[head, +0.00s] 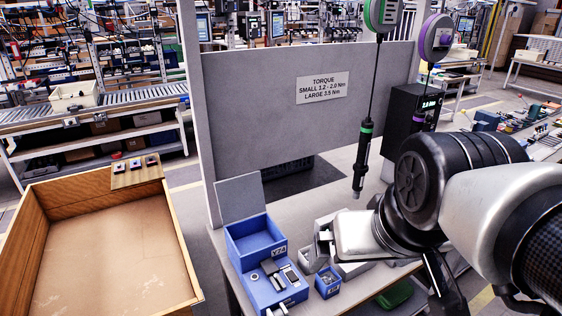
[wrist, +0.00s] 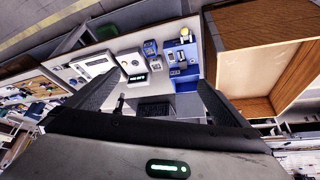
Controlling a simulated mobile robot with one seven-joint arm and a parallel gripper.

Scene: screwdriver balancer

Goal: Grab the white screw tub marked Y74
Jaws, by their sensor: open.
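My gripper (head: 325,240) is over the workbench at the end of my arm, in front of pale grey-white tubs (head: 309,264) that it partly hides in the head view. In the wrist view its two dark fingers are wide apart, and my gripper (wrist: 159,78) is empty. I cannot read Y74 on either. In the head view a label like Y74 shows on the blue case (head: 258,236), too small to be sure.
A small blue tub (head: 327,284) stands right of the blue case. A green-banded screwdriver (head: 362,160) hangs close above my gripper. A black controller box (head: 405,105) stands behind my arm. A grey panel (head: 260,110) backs the bench, and a wooden crate (head: 110,245) stands left.

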